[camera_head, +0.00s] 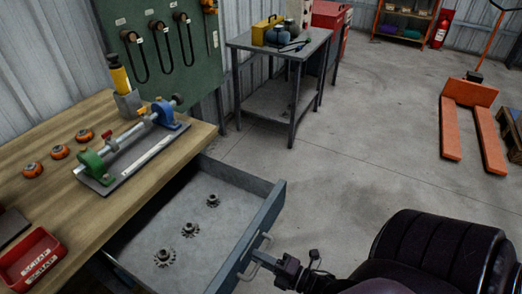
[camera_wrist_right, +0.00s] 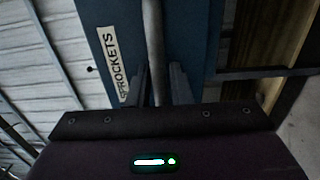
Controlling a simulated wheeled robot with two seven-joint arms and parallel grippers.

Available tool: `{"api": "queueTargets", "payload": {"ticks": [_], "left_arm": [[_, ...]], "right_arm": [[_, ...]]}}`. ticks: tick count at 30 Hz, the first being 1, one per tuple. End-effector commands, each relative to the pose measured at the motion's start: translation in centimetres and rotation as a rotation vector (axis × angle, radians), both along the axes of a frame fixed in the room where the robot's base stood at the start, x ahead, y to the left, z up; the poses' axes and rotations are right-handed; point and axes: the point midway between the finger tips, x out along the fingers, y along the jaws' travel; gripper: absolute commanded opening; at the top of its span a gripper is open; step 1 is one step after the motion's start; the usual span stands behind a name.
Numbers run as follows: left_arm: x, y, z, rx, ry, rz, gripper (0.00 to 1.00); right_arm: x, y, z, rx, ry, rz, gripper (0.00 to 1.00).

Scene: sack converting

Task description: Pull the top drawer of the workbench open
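The workbench's top drawer (camera_head: 274,210) is pulled well out from under the wooden top, and its inside shows. Several toothed sprockets (camera_head: 190,229) lie on its grey floor. Its front carries a metal bar handle (camera_head: 262,262). In the right wrist view the blue drawer front (camera_wrist_right: 195,45) has a SPROCKETS label, and the handle bar (camera_wrist_right: 153,40) runs between my fingers. My right gripper (camera_head: 259,257) is at the handle, its fingers (camera_wrist_right: 158,85) closed around the bar; their contact is partly dark. My left gripper is out of view.
On the workbench top (camera_head: 120,215) stand a blue and green fixture (camera_head: 140,145), orange-red round parts (camera_head: 60,152) and a red SCRAP tray (camera_head: 32,262). A side table (camera_head: 283,100) stands behind. An orange pallet truck (camera_head: 470,95) is far right. The floor between is clear.

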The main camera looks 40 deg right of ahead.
Motion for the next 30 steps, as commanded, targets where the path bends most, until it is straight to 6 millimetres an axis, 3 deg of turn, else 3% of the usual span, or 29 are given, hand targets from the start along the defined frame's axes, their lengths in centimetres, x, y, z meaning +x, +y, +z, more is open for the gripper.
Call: {"api": "queueTargets", "payload": {"ticks": [3,13,24,30], "left_arm": [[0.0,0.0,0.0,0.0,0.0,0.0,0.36],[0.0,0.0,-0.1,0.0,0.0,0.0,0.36],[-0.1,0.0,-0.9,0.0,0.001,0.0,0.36],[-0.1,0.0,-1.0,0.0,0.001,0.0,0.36]], "right_arm": [[0.0,0.0,0.0,0.0,0.0,0.0,0.35],[-0.3,-0.1,-0.1,0.001,0.001,0.0,0.35],[-5.8,-2.0,-0.2,0.0,0.003,0.001,0.35],[-7.2,-2.6,0.0,0.001,0.0,0.0,0.35]]}}
